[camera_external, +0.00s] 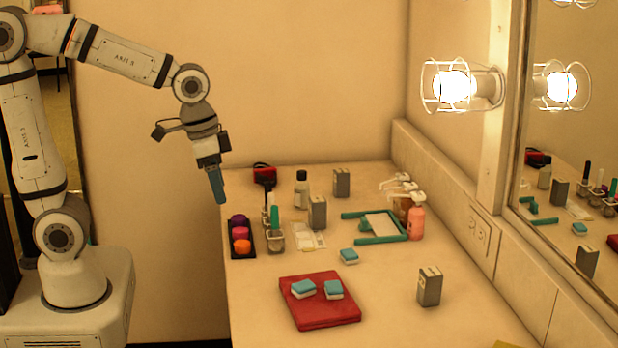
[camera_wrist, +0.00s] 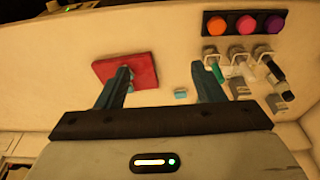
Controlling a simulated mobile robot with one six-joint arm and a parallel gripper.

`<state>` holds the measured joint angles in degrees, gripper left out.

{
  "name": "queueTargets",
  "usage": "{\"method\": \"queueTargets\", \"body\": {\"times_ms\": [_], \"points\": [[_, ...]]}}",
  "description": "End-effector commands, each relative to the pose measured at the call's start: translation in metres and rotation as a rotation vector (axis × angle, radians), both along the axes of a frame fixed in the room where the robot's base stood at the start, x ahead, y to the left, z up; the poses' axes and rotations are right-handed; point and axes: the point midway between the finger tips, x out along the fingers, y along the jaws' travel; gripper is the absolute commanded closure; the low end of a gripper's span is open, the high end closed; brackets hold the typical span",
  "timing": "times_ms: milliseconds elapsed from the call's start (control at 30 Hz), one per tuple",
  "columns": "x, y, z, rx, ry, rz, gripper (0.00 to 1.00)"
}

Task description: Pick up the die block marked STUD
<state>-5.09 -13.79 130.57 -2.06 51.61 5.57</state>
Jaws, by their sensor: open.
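Several grey upright blocks stand on the counter, and I take these for the die blocks. One stands at the back (camera_external: 341,183), one beside the brush cups (camera_external: 317,213), and one alone at the front right (camera_external: 429,287). Their markings are too small to read, so I cannot tell which says STUD. My gripper (camera_external: 218,192) hangs above the counter's left edge, pointing down, apart from all blocks. In the wrist view its two blue-grey fingers (camera_wrist: 163,82) are spread with nothing between them. Grey blocks show at the right of that view (camera_wrist: 277,104).
A red pad (camera_external: 322,312) carries two teal-and-white pieces; another such piece (camera_external: 349,256) lies behind it. A black holder of coloured pots (camera_external: 241,250), brush cups (camera_external: 276,240), a green frame (camera_external: 380,240) and bottles (camera_external: 416,223) crowd the back. The front right counter is mostly clear.

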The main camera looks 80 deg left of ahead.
Motion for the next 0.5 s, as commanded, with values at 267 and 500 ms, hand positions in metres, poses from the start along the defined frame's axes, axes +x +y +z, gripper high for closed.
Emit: {"method": "queueTargets", "body": {"times_ms": [267, 500], "points": [[0.135, 0.077, 0.036, -0.014, -0.044, 0.024, 0.38], [0.226, 0.167, 0.012, -0.015, -0.085, 0.037, 0.38]]}}
